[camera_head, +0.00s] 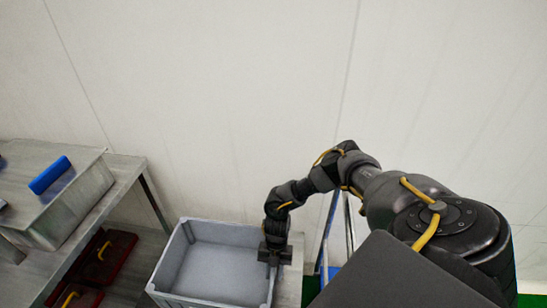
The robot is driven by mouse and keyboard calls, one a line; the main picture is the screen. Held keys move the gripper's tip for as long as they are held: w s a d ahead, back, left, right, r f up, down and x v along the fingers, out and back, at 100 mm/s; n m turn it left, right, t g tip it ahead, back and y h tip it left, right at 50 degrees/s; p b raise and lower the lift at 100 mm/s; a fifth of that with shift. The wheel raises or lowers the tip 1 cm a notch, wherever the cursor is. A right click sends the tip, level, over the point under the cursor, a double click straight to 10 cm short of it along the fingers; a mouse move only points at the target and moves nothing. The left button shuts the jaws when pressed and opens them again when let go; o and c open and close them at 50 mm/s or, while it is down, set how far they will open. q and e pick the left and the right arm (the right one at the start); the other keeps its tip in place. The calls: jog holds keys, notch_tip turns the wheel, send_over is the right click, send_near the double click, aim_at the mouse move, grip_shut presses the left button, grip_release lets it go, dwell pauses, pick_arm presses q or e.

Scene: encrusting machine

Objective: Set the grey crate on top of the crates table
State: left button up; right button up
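The grey crate (180,262) is at the bottom centre of the head view, open at the top and looking empty. Its near side is cut off by the picture's lower edge. My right gripper (275,255) is at the crate's right wall, with dark finger parts on both sides of the rim. Whether the fingers are pressed shut on the wall is too small to tell. A grey surface (290,284) shows beside and below the crate; I cannot tell if the crate rests on it. My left gripper is not in view.
At the left stands a metal table (122,178) with a steel container (70,205) and a blue-handled item (49,175). Red items with yellow handles (110,255) lie below it. A blue-and-white frame (331,235) stands right of the crate. A pale wall is behind.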

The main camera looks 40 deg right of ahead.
jog(key=shift+r, duration=0.2)
jog(key=v, duration=1.1)
jog(key=shift+w+d+r, duration=0.1)
jog(key=shift+d+r, duration=0.1)
jog(key=shift+r, duration=0.15)
